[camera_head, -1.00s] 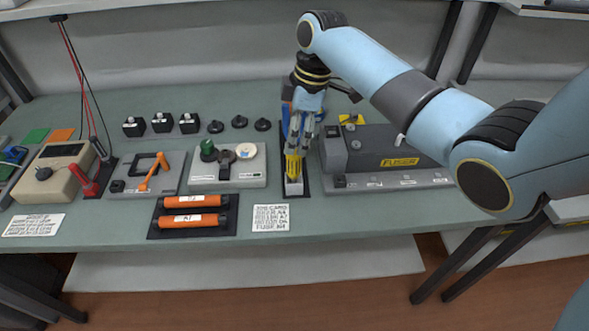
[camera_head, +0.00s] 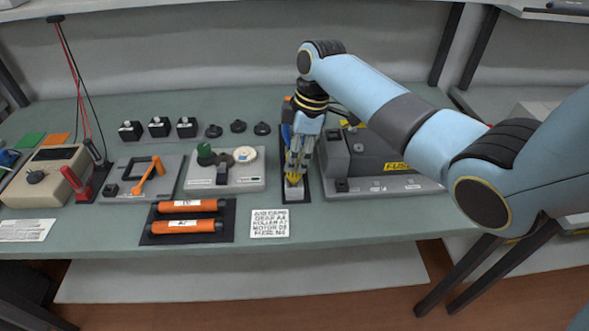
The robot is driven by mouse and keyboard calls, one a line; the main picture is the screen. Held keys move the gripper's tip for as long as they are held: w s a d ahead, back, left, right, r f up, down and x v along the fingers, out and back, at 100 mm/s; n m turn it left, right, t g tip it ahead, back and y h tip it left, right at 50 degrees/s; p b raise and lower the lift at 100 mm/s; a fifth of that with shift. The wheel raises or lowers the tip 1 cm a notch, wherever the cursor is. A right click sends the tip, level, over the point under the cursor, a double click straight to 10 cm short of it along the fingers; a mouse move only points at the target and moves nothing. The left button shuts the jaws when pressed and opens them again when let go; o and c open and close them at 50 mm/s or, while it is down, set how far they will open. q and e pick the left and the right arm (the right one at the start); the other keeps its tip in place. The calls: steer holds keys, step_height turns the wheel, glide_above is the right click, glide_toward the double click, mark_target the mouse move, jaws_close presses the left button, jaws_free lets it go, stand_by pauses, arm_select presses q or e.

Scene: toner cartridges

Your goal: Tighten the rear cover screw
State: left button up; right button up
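My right gripper (camera_head: 295,168) points down over a narrow black mat (camera_head: 287,195) near the middle of the bench. Its fingers are at a yellow tool (camera_head: 293,180) standing in a small light grey block (camera_head: 295,193). The fingers overlap the tool's upper part, and whether they grip it I cannot tell. A blue item (camera_head: 285,133) shows behind the gripper on the same mat. The dark grey fuser unit (camera_head: 365,158) with a yellow FUSER label stands just right. I cannot make out the rear cover screw. My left gripper is not in view.
Left of the mat are a grey fixture with a green knob (camera_head: 206,155), a fixture with an orange lever (camera_head: 150,176), two orange rollers (camera_head: 188,206) on a dark tray, a label card (camera_head: 270,224) and a beige meter (camera_head: 47,178). Small black parts stand behind.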

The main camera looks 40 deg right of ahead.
jaws_close()
steer(key=shift+r+p, duration=1.1)
steer(key=shift+p, duration=0.15)
stand_by(0.6)
step_height(320, 180, up, 3)
steer(key=p, duration=0.2)
steer(key=shift+f+p, duration=0.2)
steer(key=shift+p, duration=0.15)
steer(key=shift+r, duration=1.1)
